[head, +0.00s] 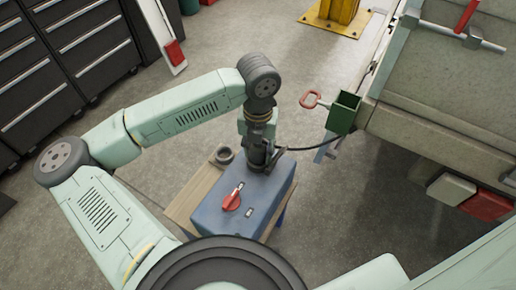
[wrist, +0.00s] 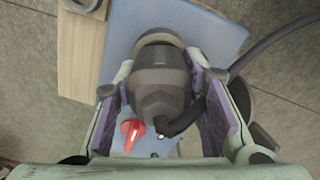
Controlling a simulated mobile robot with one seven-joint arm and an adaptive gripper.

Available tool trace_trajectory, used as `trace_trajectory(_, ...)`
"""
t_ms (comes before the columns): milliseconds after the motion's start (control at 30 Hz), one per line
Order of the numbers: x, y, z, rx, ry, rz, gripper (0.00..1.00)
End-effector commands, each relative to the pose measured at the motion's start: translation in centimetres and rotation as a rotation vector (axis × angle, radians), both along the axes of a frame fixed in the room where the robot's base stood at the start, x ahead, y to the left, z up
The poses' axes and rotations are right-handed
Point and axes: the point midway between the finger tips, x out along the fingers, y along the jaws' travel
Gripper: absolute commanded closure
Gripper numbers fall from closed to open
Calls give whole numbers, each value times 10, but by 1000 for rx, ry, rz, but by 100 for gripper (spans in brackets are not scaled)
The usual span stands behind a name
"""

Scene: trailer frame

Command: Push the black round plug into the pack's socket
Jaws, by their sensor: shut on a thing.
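The black round plug (wrist: 160,90) is between the two fingers of my gripper (wrist: 160,67) in the wrist view, and the gripper is shut on it. In the head view my gripper (head: 262,150) points down at the far end of the blue pack (head: 262,205). A round grey collar (wrist: 160,38), which looks like the socket's, shows past the plug's front end on the pack (wrist: 215,35). The plug hides the socket opening, and I cannot tell how far it is in. A black cable (head: 312,147) runs from the gripper area toward the trailer.
The pack has a red switch (head: 232,200) and stands on a wooden board (head: 190,205). A grey ring (head: 224,155) lies on the board beside the pack. The trailer (head: 440,130) stands to the right, with a green box (head: 343,113) at its corner. Dark drawer cabinets (head: 85,45) stand back left.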

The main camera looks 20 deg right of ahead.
Motion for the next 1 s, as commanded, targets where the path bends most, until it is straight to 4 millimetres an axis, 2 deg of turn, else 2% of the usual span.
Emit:
trace_trajectory(433,-1,0,-5,0,2,0,74)
trace_trajectory(467,-1,0,-5,0,2,-1,62)
trace_trajectory(800,-1,0,-5,-1,3,-1,40)
trace_trajectory(1000,-1,-1,-4,-2,2,-2,40)
